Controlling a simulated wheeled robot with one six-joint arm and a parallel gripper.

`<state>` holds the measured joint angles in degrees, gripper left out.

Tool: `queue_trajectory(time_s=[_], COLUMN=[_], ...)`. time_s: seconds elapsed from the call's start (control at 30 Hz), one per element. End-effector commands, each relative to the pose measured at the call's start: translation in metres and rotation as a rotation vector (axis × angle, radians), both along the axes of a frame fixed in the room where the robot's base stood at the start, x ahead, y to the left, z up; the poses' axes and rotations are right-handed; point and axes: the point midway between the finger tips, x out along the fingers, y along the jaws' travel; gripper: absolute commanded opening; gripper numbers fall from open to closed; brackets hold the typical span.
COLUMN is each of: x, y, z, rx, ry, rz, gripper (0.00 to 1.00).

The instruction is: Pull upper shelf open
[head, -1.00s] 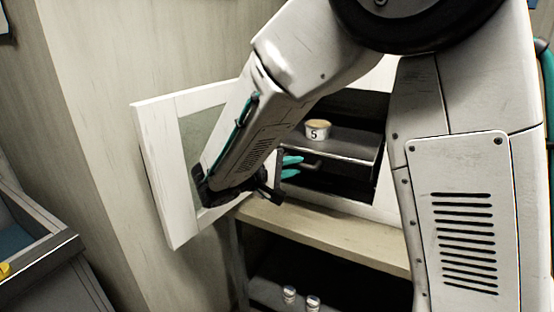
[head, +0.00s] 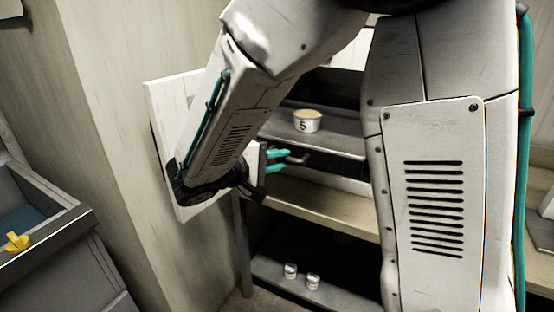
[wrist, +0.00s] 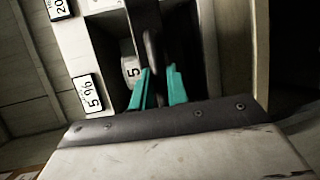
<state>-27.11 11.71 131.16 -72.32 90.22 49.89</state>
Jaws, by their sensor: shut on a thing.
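The upper shelf (head: 340,143) is a grey metal tray in the open white cabinet and sticks out towards me. A small cup marked 5 (head: 306,122) stands upright on it. My gripper (head: 277,159) has teal fingers, shut on the shelf's dark handle (head: 297,158) at its front. In the wrist view my gripper (wrist: 160,86) has its teal fingers on either side of the dark handle (wrist: 151,50), and part of the cup (wrist: 131,70) shows beyond. My arm hides the left part of the shelf.
The white cabinet door (head: 172,105) stands open at the left, behind my forearm. A wooden ledge (head: 335,213) runs below the cabinet. Two small jars (head: 302,277) stand on a lower shelf. A grey bin with a yellow knob (head: 17,241) is at the far left.

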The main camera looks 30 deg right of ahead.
Motion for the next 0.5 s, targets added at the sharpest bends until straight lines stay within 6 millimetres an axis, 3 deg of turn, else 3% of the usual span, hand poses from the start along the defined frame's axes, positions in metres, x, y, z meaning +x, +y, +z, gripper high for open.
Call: queue_trajectory(time_s=[0.03, 0.1, 0.5], x=[-0.001, -0.001, -0.002], y=[-0.001, 0.000, 0.010], z=[-0.001, -0.001, 0.001], rx=[-0.001, -0.001, 0.000], ry=[0.003, 0.002, 0.001], rz=[-0.004, -0.003, 0.002], gripper=[0.19, 0.38, 0.38])
